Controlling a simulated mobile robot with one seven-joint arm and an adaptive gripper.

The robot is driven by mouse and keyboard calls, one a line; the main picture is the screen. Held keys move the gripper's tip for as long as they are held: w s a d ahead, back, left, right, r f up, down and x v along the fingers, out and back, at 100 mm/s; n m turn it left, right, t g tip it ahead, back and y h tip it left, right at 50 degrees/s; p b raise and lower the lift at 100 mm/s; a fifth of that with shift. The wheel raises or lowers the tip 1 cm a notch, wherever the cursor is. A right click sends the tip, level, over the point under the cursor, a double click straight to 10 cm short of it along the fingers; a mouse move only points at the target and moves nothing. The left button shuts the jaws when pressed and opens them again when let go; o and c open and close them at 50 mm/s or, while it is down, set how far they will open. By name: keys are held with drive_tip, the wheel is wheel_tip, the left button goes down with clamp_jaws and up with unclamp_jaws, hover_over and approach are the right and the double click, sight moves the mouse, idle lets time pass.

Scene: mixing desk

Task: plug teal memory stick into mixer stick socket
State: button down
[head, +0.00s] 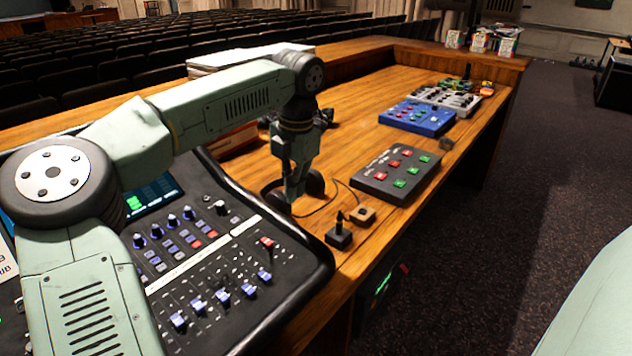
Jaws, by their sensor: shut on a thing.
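The mixer (318,262) is the large dark console at the lower left, with rows of knobs, faders, coloured buttons and a small lit screen. My gripper (292,196) points down near the mixer's far right corner, by the wooden desk top. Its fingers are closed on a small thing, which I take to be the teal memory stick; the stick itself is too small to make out. I cannot pick out the stick socket on the mixer. My arm covers part of the mixer's left side.
Black headphones (316,182) with a cable lie behind my gripper. A small black box with a lever (339,238), a wooden block (362,216), a grey button box (380,187) and a blue box (431,127) stand along the desk's right side. Mid-desk wood is clear.

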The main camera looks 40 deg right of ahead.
approach(24, 305)
wheel_tip(24, 305, down, 3)
drive_tip(key=b, duration=0.3)
drive_tip(key=shift+w+r+b, duration=0.1)
drive_tip(key=shift+r+b, duration=0.15)
drive_tip(key=shift+b, duration=0.05)
drive_tip(key=shift+f+b, duration=0.3)
drive_tip(key=shift+f, duration=0.3)
drive_tip(key=shift+f, duration=0.1)
drive_tip(key=shift+w+f+b, duration=0.2)
drive_tip(key=shift+f+b, duration=0.2)
drive_tip(key=shift+f, duration=0.4)
drive_tip(key=shift+f, duration=0.65)
idle(2.3)
drive_tip(key=c, duration=1.7)
unclamp_jaws()
drive_tip(key=shift+r, duration=0.15)
